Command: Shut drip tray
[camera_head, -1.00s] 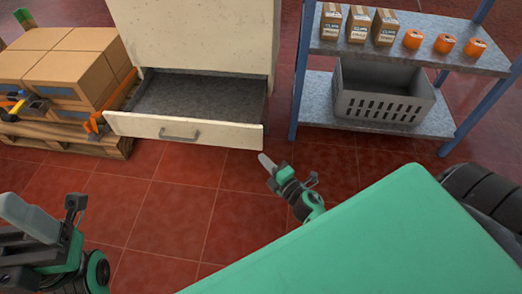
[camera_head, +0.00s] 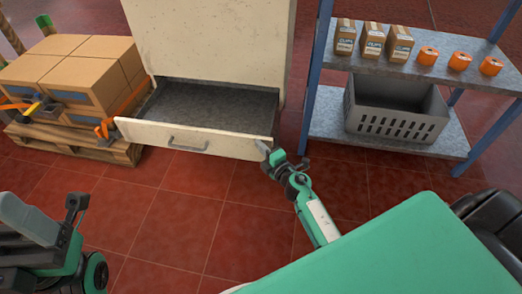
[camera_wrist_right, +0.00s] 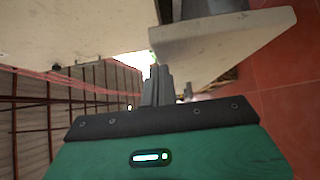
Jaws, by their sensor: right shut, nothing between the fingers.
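The drip tray (camera_head: 192,139) is a shallow off-white drawer with a grey handle (camera_head: 188,146) and a dark grey inside. It stands pulled out from the bottom of an off-white cabinet (camera_head: 212,42). My right gripper (camera_head: 263,147) is shut and empty at the right end of the tray's front; I cannot tell if it touches. In the right wrist view its fingers (camera_wrist_right: 158,84) point toward the end of a pale panel (camera_wrist_right: 215,45), apparently the tray front. My left gripper (camera_head: 28,220) is at the lower left, away from the tray; its jaw opening is unclear.
A pallet (camera_head: 80,147) with cardboard boxes (camera_head: 85,75) and orange straps stands left of the cabinet. A blue-legged shelf (camera_head: 400,147) at right holds a grey crate (camera_head: 398,125), small cartons and orange rolls. Red tiled floor (camera_head: 170,205) in front is clear.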

